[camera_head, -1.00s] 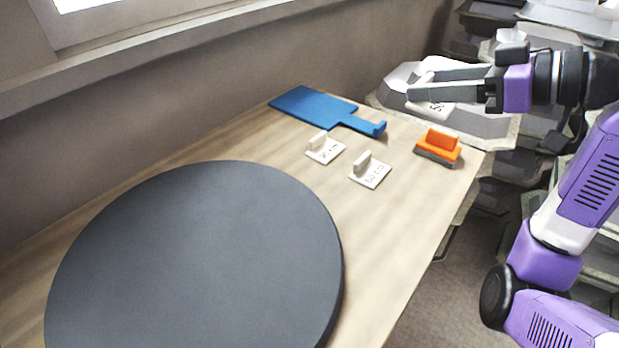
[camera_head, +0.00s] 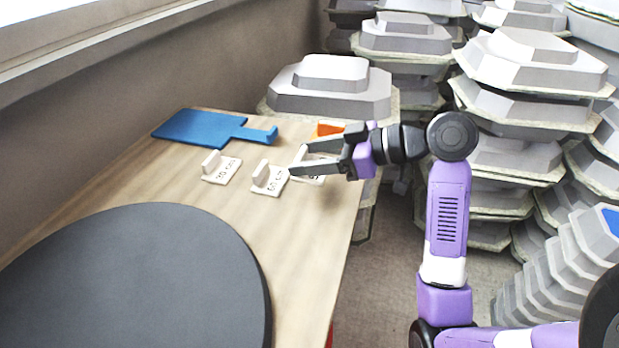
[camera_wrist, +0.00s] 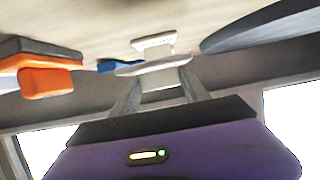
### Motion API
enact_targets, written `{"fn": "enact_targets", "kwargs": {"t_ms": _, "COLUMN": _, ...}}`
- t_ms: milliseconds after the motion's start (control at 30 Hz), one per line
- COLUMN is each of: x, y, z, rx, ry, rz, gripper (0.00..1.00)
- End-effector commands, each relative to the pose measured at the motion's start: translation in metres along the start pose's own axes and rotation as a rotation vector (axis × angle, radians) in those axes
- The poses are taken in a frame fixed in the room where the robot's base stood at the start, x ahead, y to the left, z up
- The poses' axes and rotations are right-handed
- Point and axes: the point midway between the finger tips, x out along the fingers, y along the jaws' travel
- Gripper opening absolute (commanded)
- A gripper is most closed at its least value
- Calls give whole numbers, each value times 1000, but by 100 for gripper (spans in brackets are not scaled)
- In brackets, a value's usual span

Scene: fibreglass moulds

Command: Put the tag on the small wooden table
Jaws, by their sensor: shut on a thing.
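My gripper (camera_head: 298,159) is shut on a white tag (camera_head: 311,180), a small plate with an upright grip and dark writing mostly hidden by the fingers. It is over the far right part of the wooden table (camera_head: 225,205); I cannot tell whether the tag touches the top. The held tag (camera_wrist: 150,69) also shows in the wrist view between the fingers of my gripper (camera_wrist: 158,84). Two similar white tags lie on the table to its left: a nearer one (camera_head: 268,179) and one farther left (camera_head: 221,168).
A large dark disc (camera_head: 135,285) covers the table's near part. A blue paddle-shaped piece (camera_head: 200,128) lies at the back left. An orange block (camera_head: 329,128) stands behind my gripper, partly hidden. Stacked grey moulds (camera_head: 330,88) crowd beyond the table. Bare wood lies between the tags and disc.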

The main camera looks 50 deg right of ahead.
Motion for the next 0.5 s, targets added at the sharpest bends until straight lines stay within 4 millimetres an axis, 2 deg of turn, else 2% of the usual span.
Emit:
{"fn": "enact_targets", "kwargs": {"t_ms": 167, "x": 5, "y": 0, "z": 13, "rx": 2, "ry": 0, "rz": -1, "gripper": 14}}
{"fn": "enact_targets", "kwargs": {"t_ms": 400, "x": 17, "y": 0, "z": 43, "rx": 4, "ry": 0, "rz": -1, "gripper": 14}}
{"fn": "enact_targets", "kwargs": {"t_ms": 500, "x": 20, "y": 0, "z": 49, "rx": 0, "ry": 0, "rz": 0, "gripper": 14}}
